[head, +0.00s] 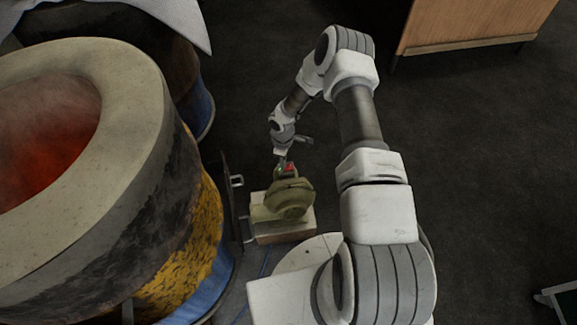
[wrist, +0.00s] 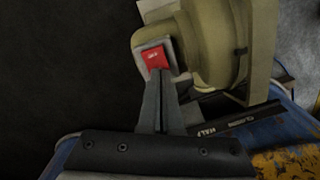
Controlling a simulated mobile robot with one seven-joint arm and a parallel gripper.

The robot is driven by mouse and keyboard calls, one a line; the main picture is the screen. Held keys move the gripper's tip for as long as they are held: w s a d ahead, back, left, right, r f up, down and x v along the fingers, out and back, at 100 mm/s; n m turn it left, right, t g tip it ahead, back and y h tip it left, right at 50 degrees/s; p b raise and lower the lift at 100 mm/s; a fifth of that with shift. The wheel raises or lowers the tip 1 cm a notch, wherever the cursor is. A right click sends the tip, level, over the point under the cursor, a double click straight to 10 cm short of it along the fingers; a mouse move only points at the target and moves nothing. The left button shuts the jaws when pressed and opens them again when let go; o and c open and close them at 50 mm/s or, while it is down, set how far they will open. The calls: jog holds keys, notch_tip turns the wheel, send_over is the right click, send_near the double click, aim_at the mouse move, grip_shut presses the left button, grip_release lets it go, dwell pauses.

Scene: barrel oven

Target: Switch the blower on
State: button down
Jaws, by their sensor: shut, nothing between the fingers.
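The blower (head: 290,197) is an olive-green rounded machine standing on a pale block beside the barrel oven in the head view. It also fills the upper middle of the wrist view (wrist: 217,40). Its red switch (wrist: 155,58) sits in a grey housing at the blower's left in the wrist view. A small red spot of the switch (head: 290,168) shows in the head view. My gripper (wrist: 158,75) is shut and empty, its fingertips at the lower edge of the red switch. They look touching or very close; I cannot tell which.
The barrel oven (head: 140,180), with a glowing red opening, stands close at the left. The pale block (head: 284,233) is under the blower. A wooden cabinet (head: 475,25) stands at the upper right. Dark floor (head: 480,150) to the right is largely clear.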

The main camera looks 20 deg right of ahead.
jog(key=shift+r, duration=0.1)
jog(key=shift+r+p, duration=2.15)
jog(key=shift+r, duration=1.25)
jog(key=s+d+r+m+t+h, duration=0.1)
jog(key=d+r+m, duration=0.1)
jog(key=r, duration=1.4)
jog(key=d+r+m+t+h, duration=0.1)
jog(key=d+r+m, duration=0.1)
jog(key=r, duration=1.4)
jog(key=s+a+r+m+t, duration=0.15)
jog(key=s+r+m, duration=0.25)
jog(key=s+r, duration=0.85)
jog(key=s+a+r+m+t+y, duration=0.2)
jog(key=s+r+m, duration=0.35)
jog(key=s, duration=0.75)
notch_tip(320, 180, up, 23)
jog(key=n+p, duration=0.1)
jog(key=p, duration=2.1)
jog(key=shift+s+a+r, duration=0.2)
jog(key=shift+s+a, duration=0.05)
